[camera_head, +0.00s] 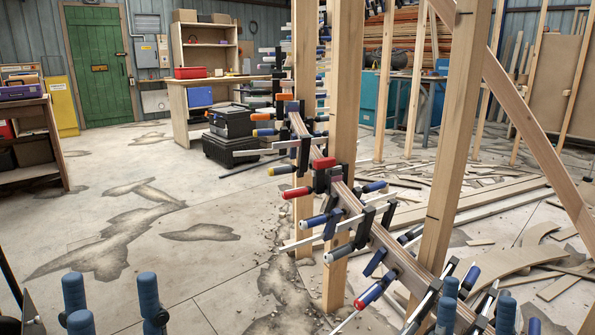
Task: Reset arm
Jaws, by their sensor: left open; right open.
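My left gripper (111,296) shows at the bottom left edge, with blue ridged fingers pointing up. Its fingers are spread apart over bare floor, and nothing is between them. My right gripper (477,300) shows at the bottom right, with similar blue fingers. It is open, in front of the lower end of the curved stringer (368,225) and its clamps, partly overlapping them in the picture. I cannot tell if it touches them. The stringer slopes down to the right between upright wooden posts (344,110), with several clamps along it. The arms behind the grippers are mostly hidden.
Clamps with blue, red and orange handles stick out from the stringer. Wood scraps (440,180) litter the floor at right, and a diagonal beam (530,125) crosses there. A workbench (188,100) and toolbox (231,121) stand behind. The stained floor at left is open.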

